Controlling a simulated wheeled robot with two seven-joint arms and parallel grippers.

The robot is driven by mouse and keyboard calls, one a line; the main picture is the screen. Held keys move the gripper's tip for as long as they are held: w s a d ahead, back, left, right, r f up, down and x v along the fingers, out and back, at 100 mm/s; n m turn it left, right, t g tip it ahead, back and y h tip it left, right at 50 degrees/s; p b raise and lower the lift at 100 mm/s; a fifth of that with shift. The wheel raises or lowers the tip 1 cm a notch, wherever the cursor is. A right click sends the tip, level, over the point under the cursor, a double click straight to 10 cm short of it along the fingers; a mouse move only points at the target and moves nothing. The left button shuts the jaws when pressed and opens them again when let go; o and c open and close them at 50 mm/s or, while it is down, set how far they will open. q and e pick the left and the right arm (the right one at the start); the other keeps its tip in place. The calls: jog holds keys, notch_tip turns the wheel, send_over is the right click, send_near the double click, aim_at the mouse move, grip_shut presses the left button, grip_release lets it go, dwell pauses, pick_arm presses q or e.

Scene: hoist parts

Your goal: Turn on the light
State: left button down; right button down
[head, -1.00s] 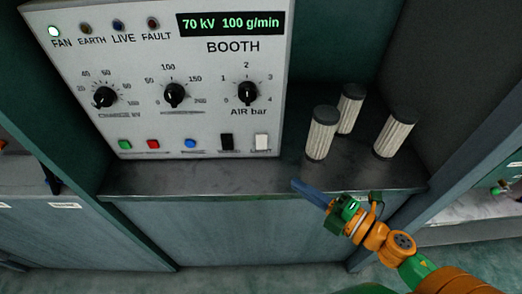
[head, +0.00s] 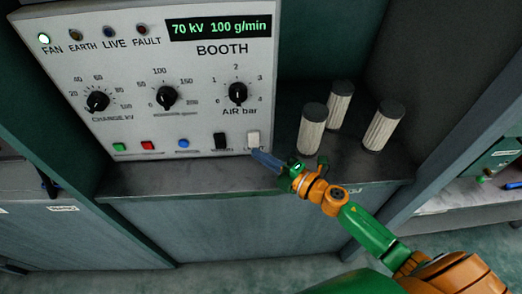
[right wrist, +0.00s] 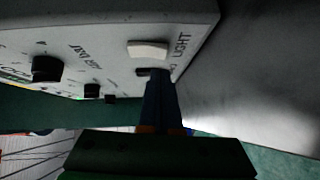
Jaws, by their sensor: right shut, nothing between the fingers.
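The booth control panel (head: 150,75) stands upright at the back of the counter. Its white light switch (head: 253,138) is at the lower right of the panel. In the right wrist view the switch (right wrist: 148,49) sits beside the word LIGHT. My right gripper (head: 257,154) is shut and empty, its blue fingertips just below the white switch. In the right wrist view the fingertips (right wrist: 160,82) point at the panel just below the switch; I cannot tell whether they touch it. My left gripper is not in view.
A black switch (head: 221,141) is left of the white one, with blue, red and green buttons farther left. Three pleated filter cartridges (head: 335,108) stand on the counter (head: 180,176), right of the panel and close to my right gripper. The FAN lamp (head: 43,38) is lit.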

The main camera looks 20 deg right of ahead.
jog(key=shift+w+d+f, duration=0.1)
jog(key=shift+w+d, duration=0.15)
jog(key=shift+w, duration=0.45)
